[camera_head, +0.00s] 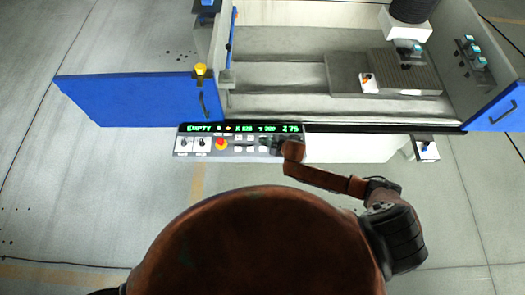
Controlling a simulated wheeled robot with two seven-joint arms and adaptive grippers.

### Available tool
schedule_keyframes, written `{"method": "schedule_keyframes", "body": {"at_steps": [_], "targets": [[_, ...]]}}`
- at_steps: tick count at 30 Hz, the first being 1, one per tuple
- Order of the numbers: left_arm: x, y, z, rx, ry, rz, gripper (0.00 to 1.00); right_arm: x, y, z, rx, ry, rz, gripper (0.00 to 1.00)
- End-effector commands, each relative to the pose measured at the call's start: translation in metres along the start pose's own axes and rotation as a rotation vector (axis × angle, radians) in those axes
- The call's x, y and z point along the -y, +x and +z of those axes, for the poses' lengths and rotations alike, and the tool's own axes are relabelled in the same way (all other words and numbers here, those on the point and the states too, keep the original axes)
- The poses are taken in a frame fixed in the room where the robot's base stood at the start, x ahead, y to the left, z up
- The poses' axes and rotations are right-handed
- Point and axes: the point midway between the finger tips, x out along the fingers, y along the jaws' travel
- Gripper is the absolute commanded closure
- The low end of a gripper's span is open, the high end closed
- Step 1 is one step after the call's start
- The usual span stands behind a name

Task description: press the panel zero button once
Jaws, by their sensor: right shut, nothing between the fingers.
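The control panel (185,154) runs along the front edge of the machine. A green lit display (241,128) on it reads about "EMPTY 0", X, Y and Z values. A red round knob on a yellow base (220,144) sits left of several small pale buttons (244,138). Their labels are too small to read, so I cannot tell which is the zero button. My right gripper (268,143) is shut and empty, over the right part of the panel, hiding some of it. I cannot tell whether it touches. My left gripper is out of view.
A blue door (135,97) swings out at the left, another blue door (497,108) at the right. The concrete floor is clear in front.

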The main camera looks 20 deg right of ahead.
Motion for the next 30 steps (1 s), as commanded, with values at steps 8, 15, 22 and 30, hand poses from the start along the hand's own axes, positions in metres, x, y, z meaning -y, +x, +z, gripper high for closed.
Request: {"method": "schedule_keyframes", "body": {"at_steps": [8,15,22,30], "targets": [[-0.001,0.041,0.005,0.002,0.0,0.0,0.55,0.022,0.029,0.022,0.001,0.001,-0.001,1.0],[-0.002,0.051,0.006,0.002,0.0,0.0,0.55,0.029,0.04,0.029,0.0,0.0,0.0,1.0],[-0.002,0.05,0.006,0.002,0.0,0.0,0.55,0.029,0.04,0.029,0.0,0.0,0.0,1.0],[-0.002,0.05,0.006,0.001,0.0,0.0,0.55,0.029,0.04,0.029,0.0,0.0,0.0,1.0]]}}
